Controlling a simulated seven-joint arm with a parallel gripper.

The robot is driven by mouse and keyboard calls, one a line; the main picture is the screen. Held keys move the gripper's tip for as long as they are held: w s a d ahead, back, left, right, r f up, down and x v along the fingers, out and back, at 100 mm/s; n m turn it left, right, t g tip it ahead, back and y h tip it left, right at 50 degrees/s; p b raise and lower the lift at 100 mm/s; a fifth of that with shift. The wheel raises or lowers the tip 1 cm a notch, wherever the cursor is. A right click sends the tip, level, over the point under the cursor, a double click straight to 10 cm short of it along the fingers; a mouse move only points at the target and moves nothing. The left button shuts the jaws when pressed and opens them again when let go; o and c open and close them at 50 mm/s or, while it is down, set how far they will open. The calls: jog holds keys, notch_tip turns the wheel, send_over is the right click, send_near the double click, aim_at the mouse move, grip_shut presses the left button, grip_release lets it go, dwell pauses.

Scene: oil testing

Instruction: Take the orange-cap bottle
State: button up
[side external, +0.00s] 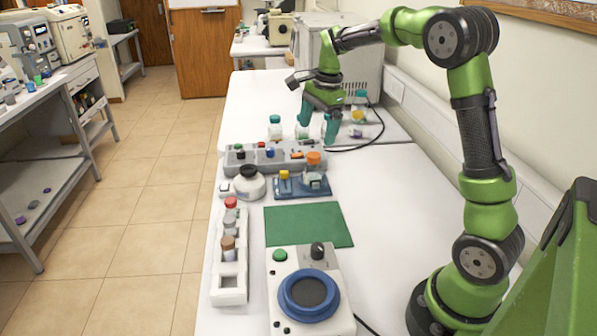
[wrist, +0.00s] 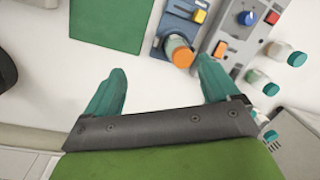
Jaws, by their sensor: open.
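The orange-cap bottle (side external: 313,175) stands upright on a small blue device (side external: 290,190) in the side external view. Its orange cap shows from above in the wrist view (wrist: 180,52), close to the right finger; its body is mostly hidden beneath the cap there. My gripper (side external: 317,122) is open, fingers pointing down, above the table and farther back than the bottle in the side external view. In the wrist view, its two teal fingers (wrist: 161,76) are spread wide with nothing between the tips. The gripper is apart from the bottle.
A grey box with coloured knobs (side external: 265,155) lies behind the blue device. Teal-capped bottles (side external: 275,127) stand farther back, near the gripper.

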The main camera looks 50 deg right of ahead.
aim_at(313, 167)
jog(key=w+d+m+g, duration=0.2)
jog(key=w+d+m, duration=0.35)
jog(key=m, duration=0.95)
jog(key=f, duration=1.1)
jog(key=shift+s+f, duration=0.15)
jog(key=shift+s, duration=0.2)
jog(key=shift+s+a+f, duration=0.1)
jog(key=shift+a+f, duration=0.1)
jog(key=shift+f, duration=1.15)
jog(key=shift+s+a+f, duration=0.1)
jog(key=shift+a+f, duration=0.05)
jog(key=shift+f, duration=1.15)
jog(key=shift+c, duration=0.5)
jog(key=c, duration=1.2)
